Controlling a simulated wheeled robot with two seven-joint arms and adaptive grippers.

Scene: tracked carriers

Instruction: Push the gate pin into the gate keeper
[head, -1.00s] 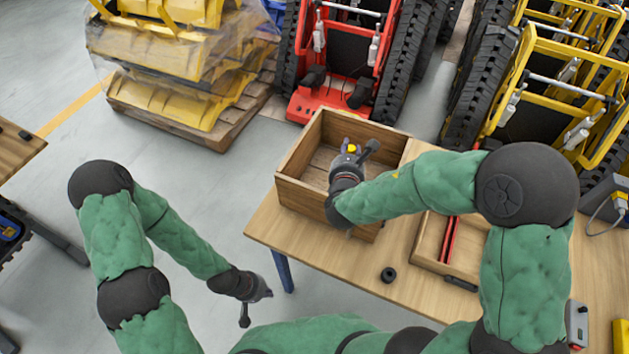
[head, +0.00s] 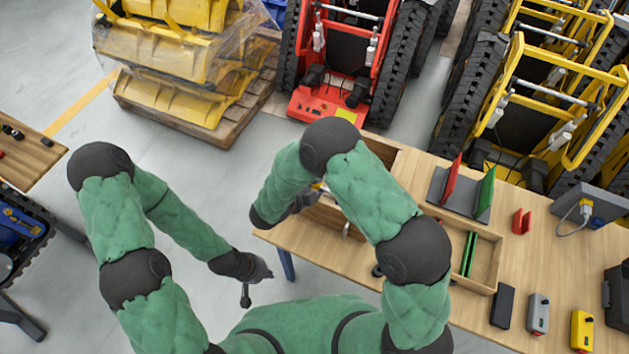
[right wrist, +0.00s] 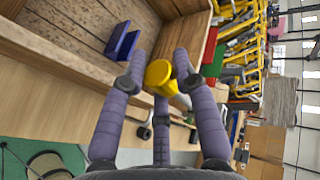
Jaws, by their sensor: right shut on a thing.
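My right gripper (head: 312,196) is at the left end of the open wooden box (head: 385,152), partly hidden by my own arm in the head view. In the right wrist view its fingers (right wrist: 160,82) are shut on a yellow knob-like piece (right wrist: 158,75), held near the box's outer side. I cannot tell whether this piece is the gate pin, and I cannot pick out the gate keeper. My left gripper (head: 258,280) hangs over the floor left of the table, empty, its fingers apart.
A blue angled piece (right wrist: 123,42) lies in the wooden box. Right of it, a dark stand (head: 462,198) holds red and green plates, with a wooden tray (head: 486,265) in front. Small devices stand at the table's right. Tracked carriers (head: 340,85) are parked behind.

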